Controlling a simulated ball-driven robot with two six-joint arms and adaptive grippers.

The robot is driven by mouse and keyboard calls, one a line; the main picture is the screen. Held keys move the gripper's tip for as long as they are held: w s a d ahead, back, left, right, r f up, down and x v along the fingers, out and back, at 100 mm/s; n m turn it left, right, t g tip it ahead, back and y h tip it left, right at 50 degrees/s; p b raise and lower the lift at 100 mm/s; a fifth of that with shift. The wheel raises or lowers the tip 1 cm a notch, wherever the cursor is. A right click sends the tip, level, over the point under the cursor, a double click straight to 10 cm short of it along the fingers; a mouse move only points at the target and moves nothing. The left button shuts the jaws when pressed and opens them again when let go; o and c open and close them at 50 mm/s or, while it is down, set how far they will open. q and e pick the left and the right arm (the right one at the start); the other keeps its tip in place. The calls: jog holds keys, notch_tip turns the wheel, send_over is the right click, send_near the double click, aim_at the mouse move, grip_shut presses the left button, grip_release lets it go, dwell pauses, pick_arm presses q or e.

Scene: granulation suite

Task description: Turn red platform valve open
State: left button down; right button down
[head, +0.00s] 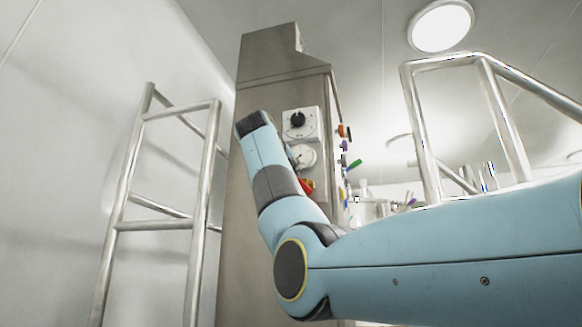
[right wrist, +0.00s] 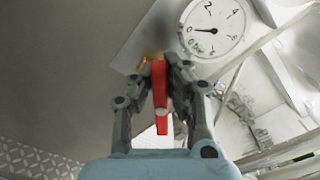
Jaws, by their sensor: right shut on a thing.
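The red valve handle (right wrist: 160,95) is a long narrow lever seen in the right wrist view. It runs up and down in that picture, with a brassy fitting (right wrist: 146,60) at its upper end. My right gripper (right wrist: 161,72) has a finger on each side of the lever and is shut on it. In the head view a bit of red (head: 307,186) shows on the panel beside my right arm, which hides most of that spot and the gripper itself. My left gripper is in neither view.
A pressure gauge (right wrist: 212,28) sits close to the gripper. The steel cabinet (head: 265,90) carries a black knob (head: 297,119) and coloured fittings along its right edge. Metal railings stand at left (head: 122,226) and right (head: 420,130).

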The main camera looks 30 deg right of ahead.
jog(key=n, duration=0.3)
jog(key=f+n+p, duration=0.1)
jog(key=shift+w+a+n, duration=0.3)
jog(key=shift+w+n, duration=0.05)
jog(key=shift+n, duration=0.05)
jog(key=shift+w+a+f+n+p, duration=0.1)
jog(key=shift+f+n+p, duration=0.25)
jog(key=shift+n, duration=0.85)
jog(key=shift+f+n+p, duration=0.35)
jog(key=shift+n, duration=0.85)
jog(key=shift+f, duration=0.1)
jog(key=c, duration=1.3)
grip_release()
jog(key=v, duration=1.2)
